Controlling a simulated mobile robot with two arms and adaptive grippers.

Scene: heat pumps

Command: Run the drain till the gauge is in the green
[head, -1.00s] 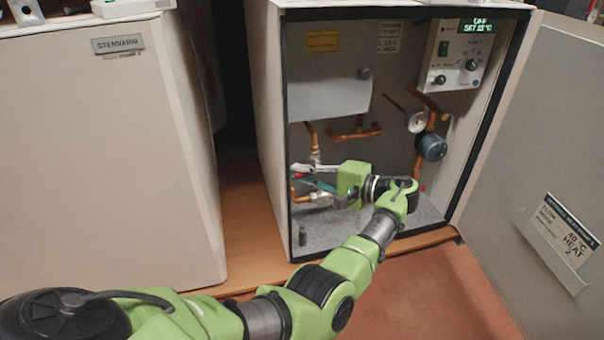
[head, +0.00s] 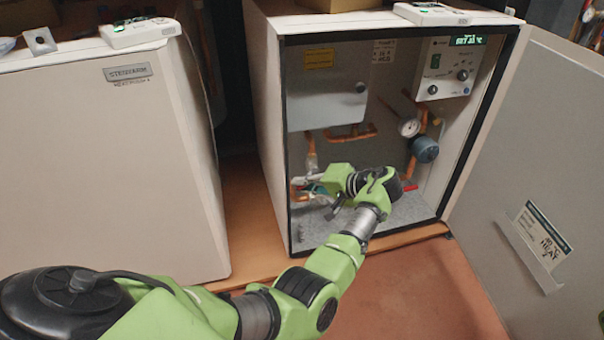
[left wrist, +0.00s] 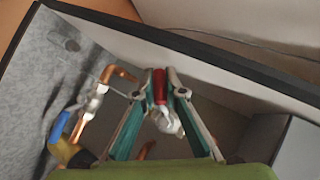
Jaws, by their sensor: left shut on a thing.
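The open heat pump cabinet (head: 262,110) holds copper pipes and a round white gauge (head: 409,127); its needle and green zone are too small to read. My left gripper (head: 302,184) reaches into the lower left of the cabinet, beside the pipework. In the left wrist view, my left gripper (left wrist: 160,78) is shut on a red valve handle (left wrist: 160,92), with a metal valve body (left wrist: 168,122) behind it. In the head view my gripper mostly hides this handle. My right gripper is not in view.
The cabinet door (head: 530,150) stands open at the right. A blue-grey round part (head: 425,150) sits below the gauge, and a control panel (head: 448,72) is above. A blue handle (left wrist: 60,126) is near copper pipe. A closed cabinet (head: 110,170) stands at left.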

